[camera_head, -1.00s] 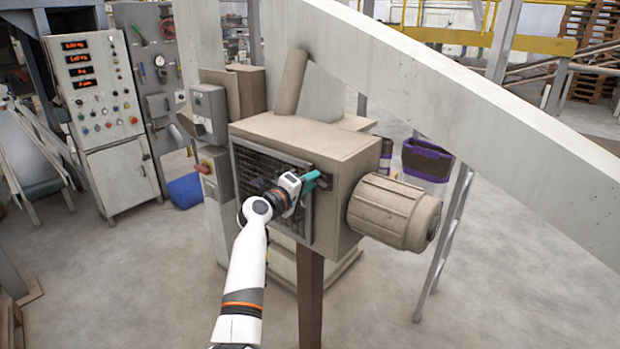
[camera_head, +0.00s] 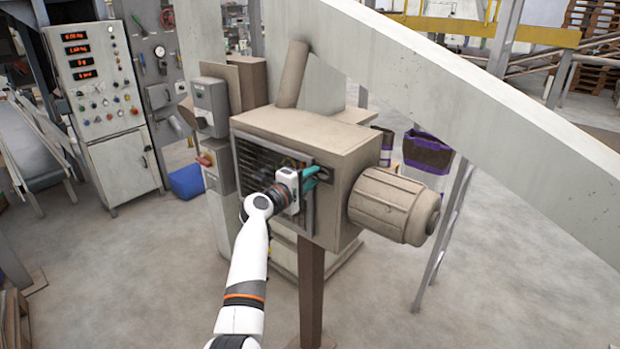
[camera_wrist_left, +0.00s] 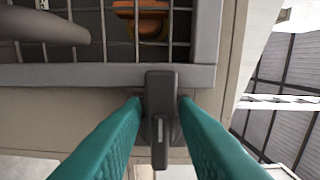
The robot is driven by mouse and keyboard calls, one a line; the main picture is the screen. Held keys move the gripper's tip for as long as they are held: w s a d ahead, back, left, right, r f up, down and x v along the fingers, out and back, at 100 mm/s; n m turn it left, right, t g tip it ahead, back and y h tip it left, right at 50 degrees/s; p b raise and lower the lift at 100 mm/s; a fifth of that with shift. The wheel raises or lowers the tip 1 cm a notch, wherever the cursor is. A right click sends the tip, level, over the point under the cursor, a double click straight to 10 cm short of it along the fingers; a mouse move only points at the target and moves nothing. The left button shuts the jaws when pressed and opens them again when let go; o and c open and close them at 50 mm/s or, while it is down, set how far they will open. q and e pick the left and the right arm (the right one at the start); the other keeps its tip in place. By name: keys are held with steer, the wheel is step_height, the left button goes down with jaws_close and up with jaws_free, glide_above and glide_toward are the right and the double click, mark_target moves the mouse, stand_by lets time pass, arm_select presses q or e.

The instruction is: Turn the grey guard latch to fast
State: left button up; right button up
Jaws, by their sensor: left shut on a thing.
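The grey guard latch (camera_wrist_left: 161,120) shows in the left wrist view at the edge of the mesh guard, between my left gripper's teal fingers. It overlaps the guard's grey frame (camera_wrist_left: 190,75). My left gripper (camera_wrist_left: 160,118) is shut on the latch, with one finger on each side. In the head view my left gripper (camera_head: 314,176) is at the right edge of the mesh guard (camera_head: 255,165) on the beige machine housing (camera_head: 320,135); the latch is hidden there behind the gripper. My right gripper is not in view.
A ribbed motor (camera_head: 392,205) sticks out on the right of the housing, near my left gripper. A switch box (camera_head: 209,107) and a red handle (camera_head: 204,160) are to the left. Open floor (camera_head: 160,270) lies at the left front.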

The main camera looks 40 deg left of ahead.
arm_select(q)
steer(key=shift+d+f, duration=0.15)
steer(key=shift+f, duration=0.1)
steer(key=o, duration=0.7)
steer(key=shift+c, duration=0.2)
steer(key=shift+r, duration=0.1)
steer(key=s+a+b, duration=0.1)
steer(key=s+b, duration=0.2)
steer(key=s, duration=0.9)
